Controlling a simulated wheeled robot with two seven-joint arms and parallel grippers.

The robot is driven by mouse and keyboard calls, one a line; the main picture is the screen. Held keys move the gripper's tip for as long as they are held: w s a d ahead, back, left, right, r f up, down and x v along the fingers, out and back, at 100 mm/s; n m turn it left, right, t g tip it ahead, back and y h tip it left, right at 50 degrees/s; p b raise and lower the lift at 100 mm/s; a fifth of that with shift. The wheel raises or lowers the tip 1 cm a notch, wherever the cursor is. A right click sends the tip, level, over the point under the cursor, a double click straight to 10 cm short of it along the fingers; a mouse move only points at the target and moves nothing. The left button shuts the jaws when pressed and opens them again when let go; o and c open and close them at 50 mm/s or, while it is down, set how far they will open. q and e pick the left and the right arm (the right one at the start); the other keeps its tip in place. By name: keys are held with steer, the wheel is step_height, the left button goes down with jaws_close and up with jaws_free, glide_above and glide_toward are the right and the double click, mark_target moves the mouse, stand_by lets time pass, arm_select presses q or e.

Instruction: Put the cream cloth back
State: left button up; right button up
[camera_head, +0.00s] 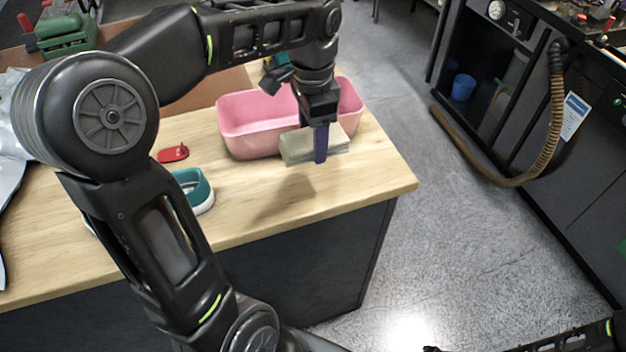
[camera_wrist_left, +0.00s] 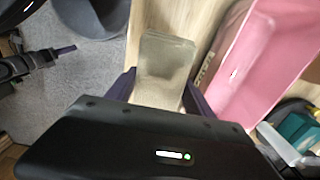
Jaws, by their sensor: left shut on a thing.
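The cream cloth (camera_head: 300,148) is a folded, flat greyish-cream block in front of the pink bin (camera_head: 255,135). My left gripper (camera_head: 320,158) points down and is shut on the cloth. In the left wrist view the cloth (camera_wrist_left: 166,65) sits between the two fingers, with the pink bin (camera_wrist_left: 255,60) close on the right. A shadow lies on the table in front of the cloth, which seems to be above the wood. What may be my right gripper shows only in part at the left of the wrist view; its jaws are unclear.
The wooden table (camera_head: 350,190) has bare wood to the right and front of the cloth. A teal and white shoe (camera_head: 203,194) is partly hidden by my left arm. A small red object (camera_head: 173,153) lies behind it.

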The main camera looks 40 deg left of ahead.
arm_select(q)
glide_above(313, 181)
steer(key=shift+f, duration=3.15)
steer(key=shift+f+p, duration=0.4)
steer(key=shift+f, duration=1.5)
steer(key=o, duration=1.2)
steer(key=shift+f, duration=0.15)
step_height(313, 181, up, 12)
steer(key=shift+r, duration=0.2)
